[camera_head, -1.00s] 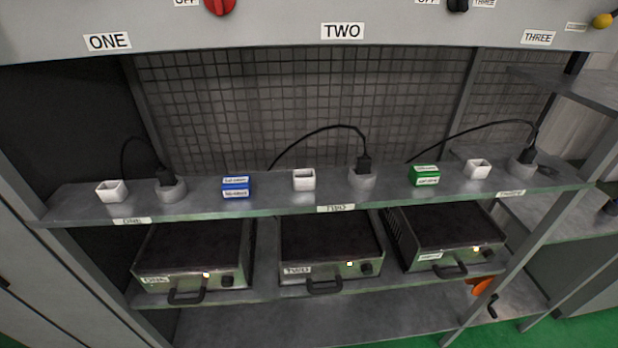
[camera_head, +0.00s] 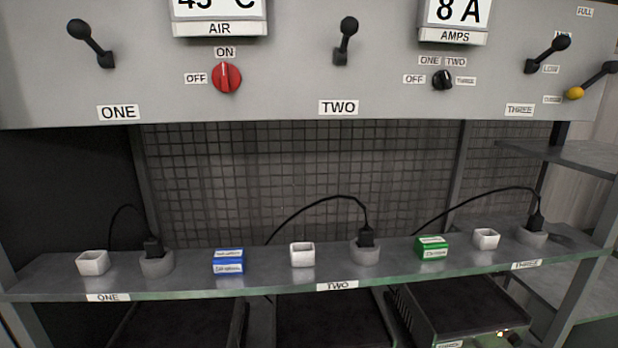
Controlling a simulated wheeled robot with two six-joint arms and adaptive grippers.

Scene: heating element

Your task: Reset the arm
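Neither of my arms nor grippers shows in the head view. The grey control panel (camera_head: 280,98) spans the top. It carries black levers above ONE (camera_head: 92,44) and TWO (camera_head: 346,40), and another lever (camera_head: 547,54) above THREE. A red knob (camera_head: 227,77) points up to ON. A black selector knob (camera_head: 442,79) sits under the AMPS display (camera_head: 453,20), which reads 8 A. The AIR display (camera_head: 220,14) is cut off at the top and seems to read 45 °C.
A metal shelf (camera_head: 190,287) holds white cups (camera_head: 93,263), plugs in round sockets (camera_head: 157,262), a blue box (camera_head: 228,262) and a green box (camera_head: 432,248). Dark-topped heaters (camera_head: 335,320) stand below.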

